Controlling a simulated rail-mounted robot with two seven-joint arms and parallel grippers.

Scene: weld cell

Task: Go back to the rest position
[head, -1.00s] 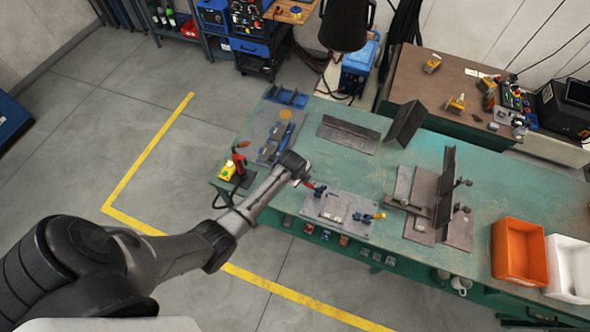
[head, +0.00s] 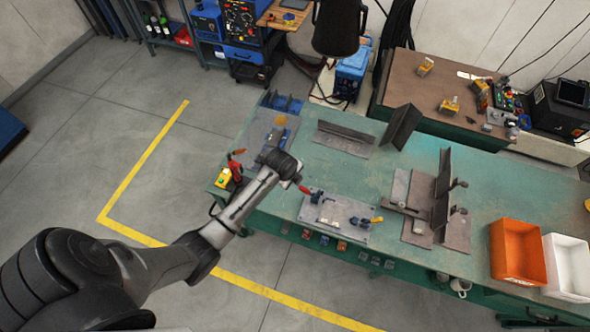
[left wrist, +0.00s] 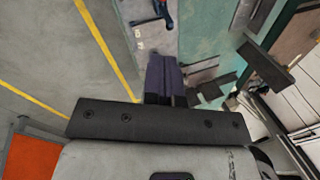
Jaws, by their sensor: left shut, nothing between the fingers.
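My left arm reaches in from the left in the head view. Its wrist end (head: 284,165) is over the left part of the green table (head: 480,195), near the fixture plate (head: 335,230). Its fingers are hard to make out there. In the left wrist view my left gripper (left wrist: 165,64) shows as dark fingers, shut with nothing between them. The fixture plate (left wrist: 151,35) lies beyond the fingers in that view, apparently not held. My right gripper is not in view.
An orange bin (head: 517,252) and a white bin (head: 567,268) are at the right. Open floor with a yellow line (head: 150,155) lies left.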

